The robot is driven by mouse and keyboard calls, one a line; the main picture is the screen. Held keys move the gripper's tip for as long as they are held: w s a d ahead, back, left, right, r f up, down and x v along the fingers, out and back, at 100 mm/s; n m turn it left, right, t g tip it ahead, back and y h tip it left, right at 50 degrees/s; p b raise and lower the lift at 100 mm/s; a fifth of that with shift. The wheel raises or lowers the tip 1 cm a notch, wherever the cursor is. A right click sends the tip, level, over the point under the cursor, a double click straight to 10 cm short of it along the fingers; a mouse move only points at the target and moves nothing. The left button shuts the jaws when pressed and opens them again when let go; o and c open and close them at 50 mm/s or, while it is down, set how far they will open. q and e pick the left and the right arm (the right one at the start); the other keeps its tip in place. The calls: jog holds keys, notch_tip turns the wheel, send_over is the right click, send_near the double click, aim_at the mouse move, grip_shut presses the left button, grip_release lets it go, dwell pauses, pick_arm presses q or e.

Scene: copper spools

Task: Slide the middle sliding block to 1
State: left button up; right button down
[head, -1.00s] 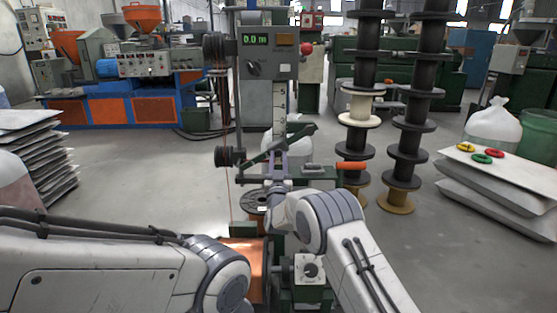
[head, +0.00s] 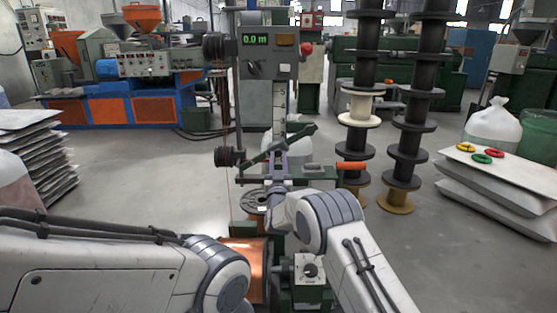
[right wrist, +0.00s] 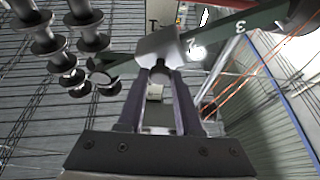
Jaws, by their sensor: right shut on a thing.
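A dark green bar (head: 298,137) slants up to the right on the machine in the head view. In the right wrist view the bar (right wrist: 222,32) carries an upside-down 3 to the right of a grey block (right wrist: 160,45). My right gripper (head: 276,163) is at the bar. The right wrist view shows its two fingers (right wrist: 160,78) shut on the round knob of the grey block, which sits across the bar. I cannot make out a 1 on the bar. My left arm comes in from the left, but its gripper is not seen.
The machine's control box (head: 268,54) reads about 0.0 m. A copper-coloured spool (head: 246,258) is low in front, partly behind my left arm. An orange-handled lever (head: 351,165) is right of the gripper. Stacked black spools (head: 409,138) stand further right.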

jog(key=d+r+p, duration=0.2)
jog(key=d+r, duration=0.1)
jog(key=d, duration=0.3)
jog(key=shift+r, duration=0.25)
jog(key=c, duration=0.6)
grip_release()
jog(key=shift+d, duration=0.1)
jog(key=shift+a, duration=0.3)
jog(key=p+v, duration=0.2)
jog(key=v, duration=0.8)
jog(key=shift+s+f+p, duration=0.2)
jog(key=shift+p, duration=0.2)
